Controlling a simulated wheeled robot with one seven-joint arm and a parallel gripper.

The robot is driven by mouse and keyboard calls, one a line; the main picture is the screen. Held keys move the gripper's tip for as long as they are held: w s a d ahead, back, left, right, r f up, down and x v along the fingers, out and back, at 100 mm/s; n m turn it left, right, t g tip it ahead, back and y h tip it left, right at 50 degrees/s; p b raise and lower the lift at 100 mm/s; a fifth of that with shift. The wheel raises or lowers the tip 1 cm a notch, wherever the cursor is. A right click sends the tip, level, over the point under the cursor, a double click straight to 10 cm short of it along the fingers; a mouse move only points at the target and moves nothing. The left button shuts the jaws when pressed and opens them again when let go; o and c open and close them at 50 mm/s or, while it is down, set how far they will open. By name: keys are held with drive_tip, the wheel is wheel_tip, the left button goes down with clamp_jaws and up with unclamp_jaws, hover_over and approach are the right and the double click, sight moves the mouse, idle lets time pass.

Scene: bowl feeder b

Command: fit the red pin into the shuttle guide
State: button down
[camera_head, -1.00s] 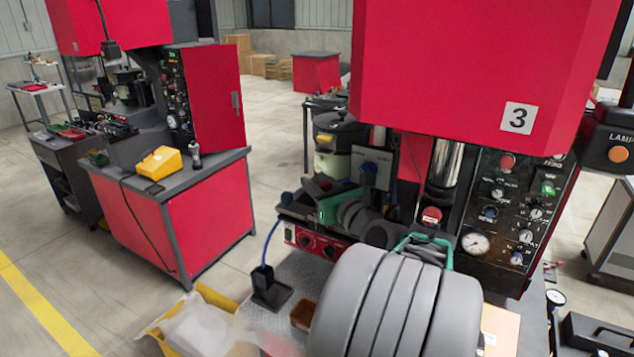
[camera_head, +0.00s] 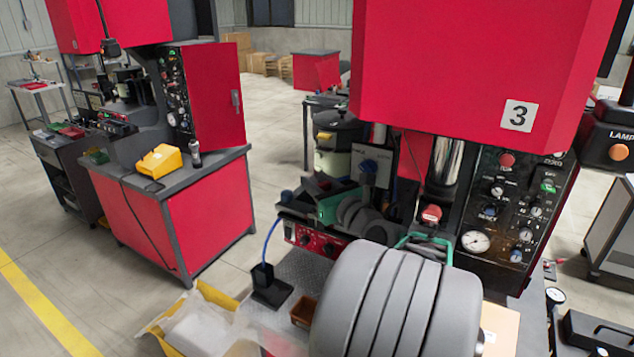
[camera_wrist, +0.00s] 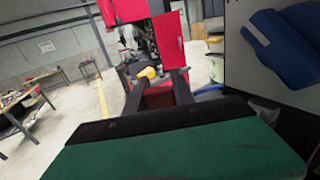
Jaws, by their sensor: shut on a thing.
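My gripper (camera_head: 300,198), with a green and black body, is over the front of the machine at station 3 in the head view. My grey arm hides part of the machine. In the wrist view, the green body fills the bottom and two dark fingers (camera_wrist: 160,88) point away. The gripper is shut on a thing. A red patch shows between the fingers, but I cannot clearly separate a red pin from the red bench behind. I cannot make out the shuttle guide in either view.
A dial panel (camera_head: 500,215) stands right of the arm. A red control box (camera_head: 315,240) is below the gripper. A yellow bin (camera_head: 217,297) is lower left.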

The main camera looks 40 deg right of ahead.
drive_tip(key=shift+f, duration=1.65)
idle(6.3)
